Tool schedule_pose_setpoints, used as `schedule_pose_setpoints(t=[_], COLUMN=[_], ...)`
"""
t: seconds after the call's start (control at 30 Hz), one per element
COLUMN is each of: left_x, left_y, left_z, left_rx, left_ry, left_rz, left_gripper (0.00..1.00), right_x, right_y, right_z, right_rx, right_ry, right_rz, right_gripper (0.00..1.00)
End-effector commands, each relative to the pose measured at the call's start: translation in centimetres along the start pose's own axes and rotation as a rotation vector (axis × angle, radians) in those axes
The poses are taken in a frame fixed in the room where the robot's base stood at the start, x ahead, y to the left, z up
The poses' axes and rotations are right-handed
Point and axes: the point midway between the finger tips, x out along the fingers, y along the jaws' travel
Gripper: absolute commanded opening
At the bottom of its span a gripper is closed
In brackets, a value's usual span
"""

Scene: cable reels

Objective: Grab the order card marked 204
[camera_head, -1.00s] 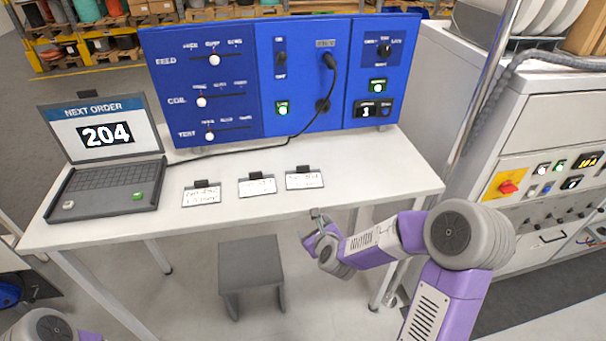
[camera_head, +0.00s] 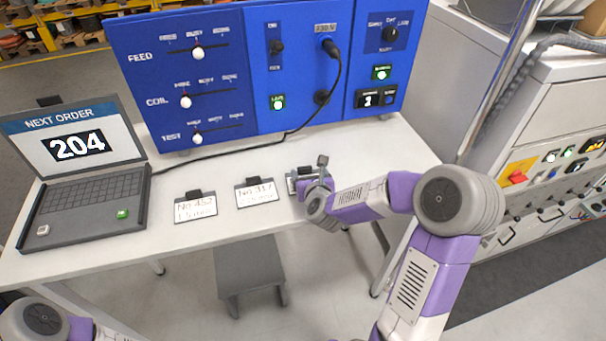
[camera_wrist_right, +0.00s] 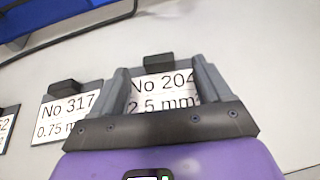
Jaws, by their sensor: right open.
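The order card marked No 204 (camera_wrist_right: 160,88) lies on the table with a dark clip at its top edge, the rightmost of three cards. In the head view the card (camera_head: 293,183) is partly hidden by my right gripper (camera_head: 312,172). In the right wrist view my right gripper (camera_wrist_right: 162,80) is open, with its fingers to either side of the card; I cannot tell whether they touch it. The card No 317 (camera_head: 258,196) and the card No 452 (camera_head: 195,209) lie to its left. My left gripper is not in view; only part of my left arm shows.
A laptop (camera_head: 85,185) showing "NEXT ORDER 204" stands at the table's left. A blue control panel (camera_head: 260,100) with a cable stands behind the cards. A grey stool (camera_head: 250,265) is below the table's front edge. The white table (camera_head: 375,150) is clear at right.

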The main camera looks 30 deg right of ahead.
Motion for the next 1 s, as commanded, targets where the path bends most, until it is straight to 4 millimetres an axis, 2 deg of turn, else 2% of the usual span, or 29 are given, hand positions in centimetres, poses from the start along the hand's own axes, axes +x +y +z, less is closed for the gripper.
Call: schedule_pose_setpoints(t=[0.4, 0.53, 0.73, 0.77, 1.0], left_x=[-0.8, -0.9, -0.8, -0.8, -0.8], left_y=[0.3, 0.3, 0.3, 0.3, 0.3], left_z=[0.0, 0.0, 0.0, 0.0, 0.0], left_rx=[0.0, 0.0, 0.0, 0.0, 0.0], left_ry=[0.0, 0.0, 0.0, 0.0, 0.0], left_rz=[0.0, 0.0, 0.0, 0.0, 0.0], left_gripper=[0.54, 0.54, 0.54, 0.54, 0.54], right_x=[4.8, 5.5, 5.6, 5.5, 5.5], right_y=[0.5, 0.5, 0.5, 0.5, 0.5], right_z=[-0.2, -0.2, -0.2, -0.2, -0.2], right_rx=[-0.001, -0.003, -0.004, -0.004, -0.003], right_ry=[0.001, 0.0, 0.0, 0.0, 0.0], right_rz=[0.001, 0.002, 0.002, 0.002, 0.002], right_gripper=[0.78, 0.78, 0.78, 0.76, 0.39])
